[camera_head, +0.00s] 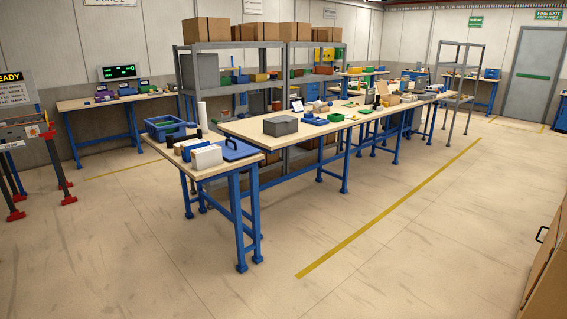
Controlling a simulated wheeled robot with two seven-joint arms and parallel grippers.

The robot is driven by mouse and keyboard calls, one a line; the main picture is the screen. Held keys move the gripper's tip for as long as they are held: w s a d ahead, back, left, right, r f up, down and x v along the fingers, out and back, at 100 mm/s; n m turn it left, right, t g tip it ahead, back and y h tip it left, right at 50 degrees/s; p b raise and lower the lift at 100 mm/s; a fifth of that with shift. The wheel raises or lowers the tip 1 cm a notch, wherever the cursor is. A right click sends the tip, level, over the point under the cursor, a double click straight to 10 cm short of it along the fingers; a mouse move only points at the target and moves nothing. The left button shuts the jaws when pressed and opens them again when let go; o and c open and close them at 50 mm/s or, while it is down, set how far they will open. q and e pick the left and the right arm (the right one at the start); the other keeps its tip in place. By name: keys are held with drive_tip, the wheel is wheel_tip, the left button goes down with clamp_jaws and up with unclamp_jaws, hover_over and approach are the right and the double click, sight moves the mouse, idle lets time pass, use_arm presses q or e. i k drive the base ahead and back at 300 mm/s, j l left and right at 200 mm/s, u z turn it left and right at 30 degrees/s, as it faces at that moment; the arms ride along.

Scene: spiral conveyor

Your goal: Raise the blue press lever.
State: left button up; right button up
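Neither of my grippers is in view. I cannot clearly make out a blue press lever from here. A flat blue item with a black handle (237,147) lies on the near end of the workbench; I cannot tell whether it is part of a press. Beside it is a white box-like item (206,157). Small blue and black items stand just behind these, too small to tell apart.
Grey shelves (180,75) stand behind. A cardboard-coloured box (548,275) is at right. Floor in front is clear.

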sight(318, 104)
drive_tip(key=i+z, duration=0.25)
drive_tip(key=i, duration=3.5)
drive_tip(key=i+l, duration=0.15)
drive_tip(key=i, duration=0.6)
drive_tip(key=i+l, duration=0.15)
drive_tip(key=l, duration=0.2)
drive_tip(key=i+l, duration=0.15)
drive_tip(key=l, duration=0.2)
drive_tip(key=i+l, duration=0.1)
drive_tip(key=l, duration=0.25)
drive_tip(key=i+l, duration=0.15)
drive_tip(key=l, duration=0.15)
drive_tip(key=i+l, duration=0.15)
drive_tip(key=l, duration=0.2)
